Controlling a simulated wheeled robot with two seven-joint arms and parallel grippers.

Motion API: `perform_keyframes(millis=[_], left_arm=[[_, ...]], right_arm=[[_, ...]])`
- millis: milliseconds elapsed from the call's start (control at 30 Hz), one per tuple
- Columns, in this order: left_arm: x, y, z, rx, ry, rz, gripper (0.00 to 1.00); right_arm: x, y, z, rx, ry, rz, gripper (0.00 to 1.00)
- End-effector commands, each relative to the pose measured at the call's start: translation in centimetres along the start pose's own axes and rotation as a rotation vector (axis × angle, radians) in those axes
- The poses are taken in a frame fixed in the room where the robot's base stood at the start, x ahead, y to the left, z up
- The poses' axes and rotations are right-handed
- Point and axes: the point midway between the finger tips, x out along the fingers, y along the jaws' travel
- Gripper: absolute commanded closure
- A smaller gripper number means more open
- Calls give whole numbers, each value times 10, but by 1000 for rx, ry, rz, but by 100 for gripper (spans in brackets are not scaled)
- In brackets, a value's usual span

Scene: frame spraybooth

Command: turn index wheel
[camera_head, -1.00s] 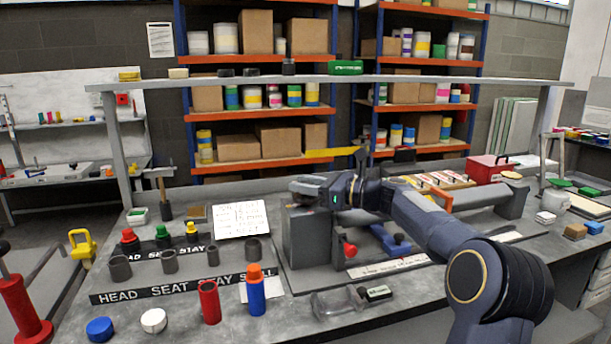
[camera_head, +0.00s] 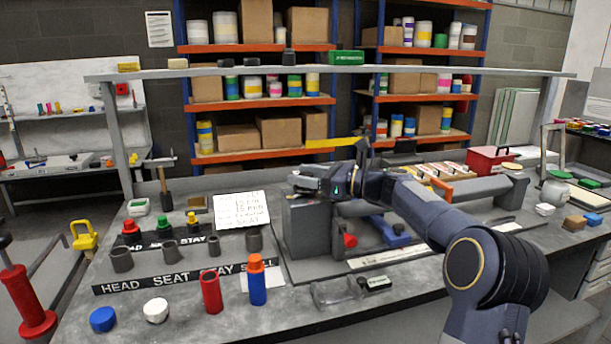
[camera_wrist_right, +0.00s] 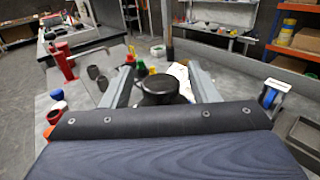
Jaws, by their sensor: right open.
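A dark round wheel (camera_wrist_right: 160,88), which I take for the index wheel, sits between the fingers of my right gripper (camera_wrist_right: 165,85) in the right wrist view. The fingers stand apart on either side of it, and I cannot tell whether they touch it. In the head view my right gripper (camera_head: 303,184) is at the top of a grey block-shaped housing (camera_head: 298,232) on the bench. The gripper and wrist largely hide the wheel there. My left gripper is not in view.
A red knob (camera_head: 349,240) and a blue clamp-like part (camera_head: 390,230) lie right of the housing. A white card (camera_head: 241,212), grey cups and colored caps stand to its left. A red cylinder (camera_head: 211,292) and a blue bottle (camera_head: 257,285) stand in front. A shelf (camera_head: 320,72) runs above the bench.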

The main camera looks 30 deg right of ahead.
Motion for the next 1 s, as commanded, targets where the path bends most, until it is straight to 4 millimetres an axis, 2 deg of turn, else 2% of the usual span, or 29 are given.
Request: perform_keyframes(millis=[400,500,867,933,1000], left_arm=[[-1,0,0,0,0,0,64],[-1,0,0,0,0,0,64],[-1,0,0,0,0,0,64],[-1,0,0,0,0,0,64],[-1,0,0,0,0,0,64]], right_arm=[[-62,-1,0,-1,0,-4,46],[-72,-1,0,0,0,-2,46],[-77,0,0,-1,0,0,46],[-75,6,0,-18,11,5,46],[-70,23,-2,-76,51,25,46]])
